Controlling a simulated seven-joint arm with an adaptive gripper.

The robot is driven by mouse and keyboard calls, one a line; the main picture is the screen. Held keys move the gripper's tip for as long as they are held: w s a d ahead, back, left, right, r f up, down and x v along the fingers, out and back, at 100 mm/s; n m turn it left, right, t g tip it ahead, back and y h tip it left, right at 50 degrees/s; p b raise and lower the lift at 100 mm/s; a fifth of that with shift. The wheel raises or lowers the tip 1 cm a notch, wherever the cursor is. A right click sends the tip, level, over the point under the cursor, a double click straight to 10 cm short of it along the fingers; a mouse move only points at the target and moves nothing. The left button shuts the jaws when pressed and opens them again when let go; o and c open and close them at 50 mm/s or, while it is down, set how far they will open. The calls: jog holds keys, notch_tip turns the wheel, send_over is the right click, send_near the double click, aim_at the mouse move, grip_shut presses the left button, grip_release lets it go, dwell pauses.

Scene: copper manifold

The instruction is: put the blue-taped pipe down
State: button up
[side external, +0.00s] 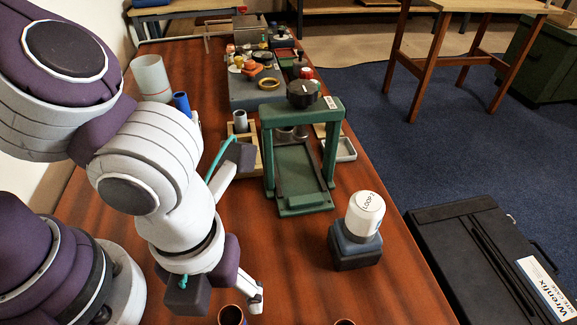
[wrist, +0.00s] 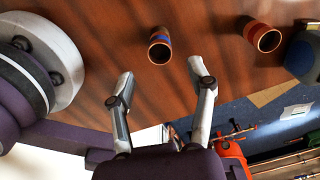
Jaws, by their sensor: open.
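A copper pipe (wrist: 160,52) with a blue band near its rim stands on the wooden table, seen from above in the wrist view. It sits just beyond my fingertips, roughly in line with the gap between them. My gripper (wrist: 160,78) is open, and nothing shows between its fingers. My gripper (side external: 256,298) is beside the left one.
A blue-grey block with a white-capped jar (side external: 365,215) stands on the table (side external: 290,255). Behind it are a green press frame (side external: 304,201), a small tray (side external: 342,150) and several small parts. A blue cylinder (side external: 182,104) and a pale cup (side external: 151,78) stand at the left.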

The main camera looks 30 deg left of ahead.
aim_at(231, 311)
jog(key=r, duration=0.3)
jog(key=shift+w+a+r, duration=0.15)
jog(key=shift+w+r, duration=0.05)
jog(key=shift+r, duration=0.2)
jog(key=w+a+r+n+t, duration=0.2)
jog(key=a+n, duration=0.7)
jog(key=n, duration=0.5)
jog(key=w+a+r+n+t, duration=0.3)
jog(key=a+n, duration=0.6)
jog(key=n, duration=0.6)
notch_tip(231, 311, up, 2)
jog(key=shift+w+a+r+t, duration=0.2)
jog(key=shift+a+t, duration=0.1)
jog(key=shift+a, duration=0.1)
